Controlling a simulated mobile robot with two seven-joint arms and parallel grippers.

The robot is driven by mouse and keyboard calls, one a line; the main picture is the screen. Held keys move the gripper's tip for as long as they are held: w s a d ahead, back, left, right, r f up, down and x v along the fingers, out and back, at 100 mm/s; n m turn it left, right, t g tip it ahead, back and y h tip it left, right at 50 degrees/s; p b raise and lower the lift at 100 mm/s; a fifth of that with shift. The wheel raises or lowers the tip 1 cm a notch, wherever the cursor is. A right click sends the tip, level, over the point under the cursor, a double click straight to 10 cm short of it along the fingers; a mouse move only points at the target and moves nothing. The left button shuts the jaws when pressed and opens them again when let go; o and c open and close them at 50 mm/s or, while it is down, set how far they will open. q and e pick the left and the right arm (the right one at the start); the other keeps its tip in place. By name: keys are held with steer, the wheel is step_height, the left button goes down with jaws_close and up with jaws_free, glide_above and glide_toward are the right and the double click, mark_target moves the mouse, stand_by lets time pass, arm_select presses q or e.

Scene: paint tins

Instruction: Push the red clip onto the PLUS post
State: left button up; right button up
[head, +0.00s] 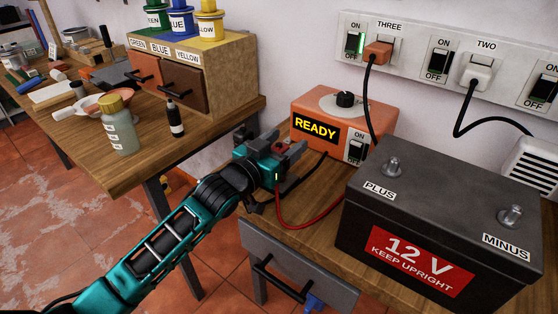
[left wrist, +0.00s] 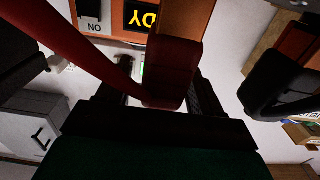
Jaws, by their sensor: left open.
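The red clip (head: 279,147) sits at the fingers of my left gripper (head: 290,153), in front of the orange charger. In the left wrist view the red clip (left wrist: 175,68) lies between the two dark fingers of my left gripper (left wrist: 172,98), which are open. A red cable (head: 312,226) loops below the gripper towards the battery. The PLUS post (head: 393,167) is a bare grey stud at the back left of the dark battery (head: 440,210), right of the gripper and apart from it. My right gripper is not in view.
The orange charger (head: 330,128) reads READY and stands behind the gripper. The MINUS post (head: 510,216) is at the battery's right. A socket strip (head: 415,50) runs along the wall. A bottle (head: 120,128) and drawer box (head: 205,70) stand on the left bench.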

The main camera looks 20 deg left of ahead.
arm_select(q)
steer(key=shift+w, duration=0.1)
steer(key=c, duration=1.1)
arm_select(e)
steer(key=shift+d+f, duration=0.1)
arm_select(q)
steer(key=shift+r, duration=0.15)
steer(key=shift+r, duration=0.35)
step_height(320, 180, up, 19)
steer(key=p, duration=0.4)
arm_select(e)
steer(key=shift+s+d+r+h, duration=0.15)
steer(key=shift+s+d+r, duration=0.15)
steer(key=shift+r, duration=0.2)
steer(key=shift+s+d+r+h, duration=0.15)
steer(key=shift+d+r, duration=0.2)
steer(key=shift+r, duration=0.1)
